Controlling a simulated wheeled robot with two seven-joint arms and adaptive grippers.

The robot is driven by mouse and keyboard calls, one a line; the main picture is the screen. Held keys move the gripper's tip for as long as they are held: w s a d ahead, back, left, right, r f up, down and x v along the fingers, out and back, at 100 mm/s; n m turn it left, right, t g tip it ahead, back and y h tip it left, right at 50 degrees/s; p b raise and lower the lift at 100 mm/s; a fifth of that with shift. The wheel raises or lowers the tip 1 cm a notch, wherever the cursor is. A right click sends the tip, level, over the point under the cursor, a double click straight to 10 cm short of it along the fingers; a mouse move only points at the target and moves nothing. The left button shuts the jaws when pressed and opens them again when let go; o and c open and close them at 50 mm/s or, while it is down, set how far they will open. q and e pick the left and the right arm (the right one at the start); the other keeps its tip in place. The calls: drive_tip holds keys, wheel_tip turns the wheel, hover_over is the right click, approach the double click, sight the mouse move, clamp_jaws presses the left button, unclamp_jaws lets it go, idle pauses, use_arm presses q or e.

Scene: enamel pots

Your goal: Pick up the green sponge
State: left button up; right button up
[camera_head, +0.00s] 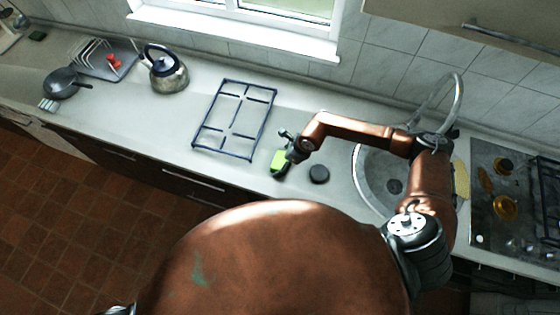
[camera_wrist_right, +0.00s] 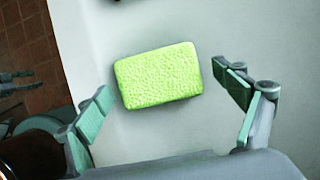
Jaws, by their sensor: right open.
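The green sponge (camera_head: 279,161) lies on the light countertop, left of the sink, beneath my right gripper (camera_head: 288,148). In the right wrist view the sponge (camera_wrist_right: 158,76) is a bright green block, slightly tilted, ahead of and between the two fingers. My right gripper (camera_wrist_right: 170,98) is open, with a finger on each side and visible gaps to the sponge. Nothing is held between its fingers. My left gripper is not clearly in view.
A dark round object (camera_head: 319,174) sits right of the sponge, before the round sink (camera_head: 364,182). A blue-grey pot grate (camera_head: 235,119) lies to the left. A kettle (camera_head: 166,72) stands farther left. The counter's front edge is close to the sponge.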

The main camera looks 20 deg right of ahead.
use_arm(q)
drive_tip(key=shift+s, duration=0.4)
use_arm(e)
drive_tip(key=shift+f, duration=0.2)
drive_tip(key=shift+c, duration=0.7)
drive_tip(key=c, duration=0.8)
